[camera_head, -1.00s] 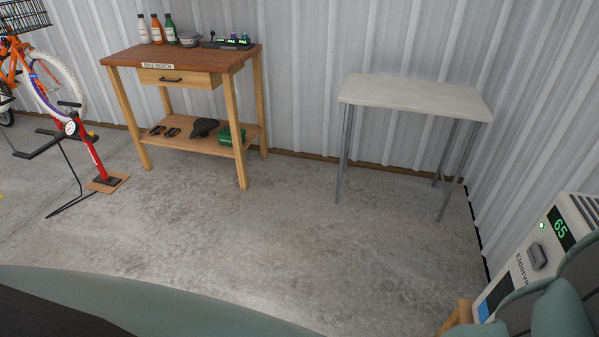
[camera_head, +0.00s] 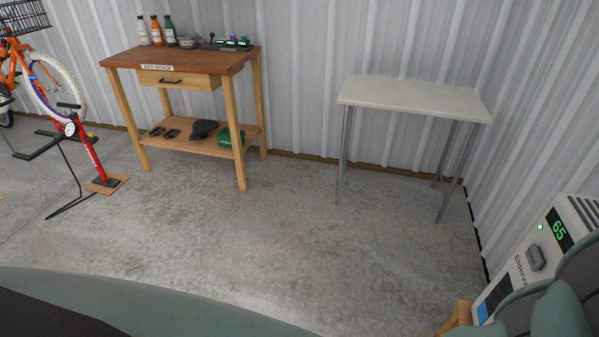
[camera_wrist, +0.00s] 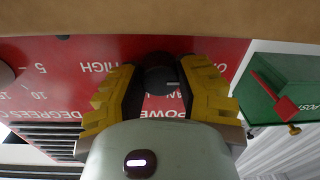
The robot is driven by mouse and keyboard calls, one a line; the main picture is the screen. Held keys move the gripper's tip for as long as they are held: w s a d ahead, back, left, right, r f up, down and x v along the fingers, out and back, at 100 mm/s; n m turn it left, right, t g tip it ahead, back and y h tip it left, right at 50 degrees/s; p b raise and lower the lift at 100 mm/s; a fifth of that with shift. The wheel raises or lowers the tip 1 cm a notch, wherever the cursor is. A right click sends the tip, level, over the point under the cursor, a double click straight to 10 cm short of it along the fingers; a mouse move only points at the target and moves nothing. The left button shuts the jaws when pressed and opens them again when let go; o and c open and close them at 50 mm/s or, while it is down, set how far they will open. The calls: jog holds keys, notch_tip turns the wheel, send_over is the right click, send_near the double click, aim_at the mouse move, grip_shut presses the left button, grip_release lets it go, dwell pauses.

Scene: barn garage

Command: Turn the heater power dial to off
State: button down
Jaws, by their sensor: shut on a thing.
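The heater's red panel (camera_wrist: 70,62) fills much of the wrist view, with white lettering upside down, including HIGH, POWER and DEGREES C. A round dark dial (camera_wrist: 160,77) with a short light mark sits on it beside the POWER lettering. My gripper (camera_wrist: 158,85) has its yellow-and-black fingers on both sides of this dial and is shut on it. Part of the dial is hidden by the fingers and the wrist body. I cannot read the OFF mark. The heater and my gripper are not visible in the head view.
A green box with a red flag (camera_wrist: 287,108) is right of the panel in the wrist view. In the head view, a white appliance reading 65 (camera_head: 558,231) stands close at right. A pale table (camera_head: 415,98) and wooden bench (camera_head: 185,57) stand behind clear concrete floor.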

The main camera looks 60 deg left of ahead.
jog(key=shift+f, duration=0.5)
jog(key=c, duration=1)
grip_release()
jog(key=o, duration=0.5)
jog(key=shift+r, duration=0.35)
jog(key=shift+c, duration=0.2)
jog(key=v, duration=0.7)
jog(key=shift+s+a, duration=0.15)
jog(key=shift+a, duration=0.05)
jog(key=shift+r, duration=0.15)
